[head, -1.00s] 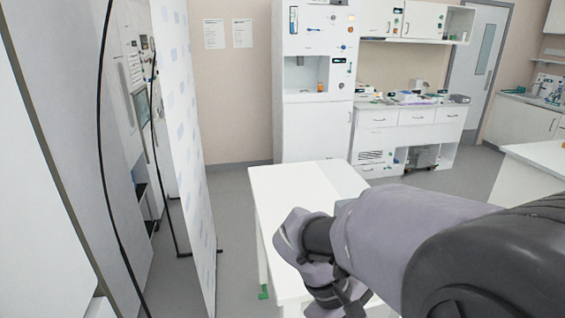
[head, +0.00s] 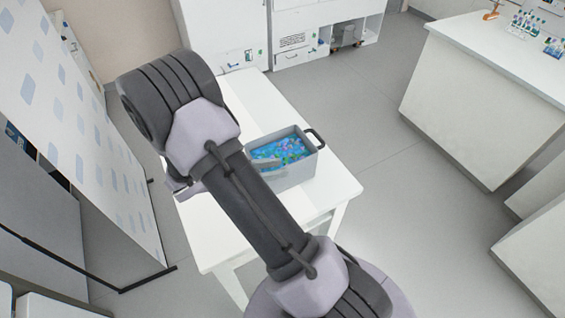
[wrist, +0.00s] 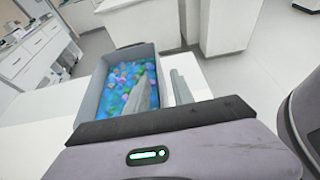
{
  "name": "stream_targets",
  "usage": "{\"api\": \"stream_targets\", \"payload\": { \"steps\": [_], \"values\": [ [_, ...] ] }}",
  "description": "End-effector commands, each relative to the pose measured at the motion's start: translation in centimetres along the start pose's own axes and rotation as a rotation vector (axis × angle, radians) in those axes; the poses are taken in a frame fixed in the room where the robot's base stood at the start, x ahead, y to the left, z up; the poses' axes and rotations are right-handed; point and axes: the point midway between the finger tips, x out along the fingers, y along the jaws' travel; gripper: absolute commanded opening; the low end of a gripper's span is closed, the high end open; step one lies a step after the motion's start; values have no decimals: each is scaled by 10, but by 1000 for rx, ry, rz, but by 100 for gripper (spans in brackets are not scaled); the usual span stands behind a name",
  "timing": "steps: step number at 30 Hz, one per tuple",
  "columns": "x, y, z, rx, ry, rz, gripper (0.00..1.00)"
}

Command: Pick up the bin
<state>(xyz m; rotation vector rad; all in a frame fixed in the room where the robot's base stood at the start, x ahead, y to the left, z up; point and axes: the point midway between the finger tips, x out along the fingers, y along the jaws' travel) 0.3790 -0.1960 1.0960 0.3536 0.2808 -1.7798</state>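The bin (head: 298,173) is a grey open box on the white table, full of small blue, green and purple pieces. A black handle (head: 315,137) shows on its right end. In the wrist view the bin (wrist: 90,92) lies just ahead of my gripper (wrist: 163,70). The two grey fingers are apart. The left finger is over the bin's contents and the right one is outside, so they straddle the bin's right wall. I see no firm contact with the wall. My arm hides the bin's left part in the head view.
The white table (head: 240,100) has clear room behind and in front of the bin. A tall partition (head: 90,130) stands to the left. White counters (head: 490,95) stand to the right, across open grey floor (head: 375,150).

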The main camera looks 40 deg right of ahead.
Motion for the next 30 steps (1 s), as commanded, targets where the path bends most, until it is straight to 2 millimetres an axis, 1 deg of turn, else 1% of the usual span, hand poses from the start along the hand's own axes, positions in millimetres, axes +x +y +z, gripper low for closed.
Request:
{"api": "stream_targets", "payload": {
  "steps": [6, 9, 15, 16, 18, 20, 30],
  "values": [
    [41, 1, 6, 0, 0, -4, 29],
    [52, 2, 6, 1, 0, -2, 29],
    [53, 2, 7, 1, 0, -1, 29],
    [52, 2, 7, 1, 0, -1, 25],
    [52, 2, 7, 1, 0, -1, 11],
    [52, 2, 7, 1, 0, -1, 0],
    [52, 2, 7, 1, 0, -1, 0]
  ]
}}
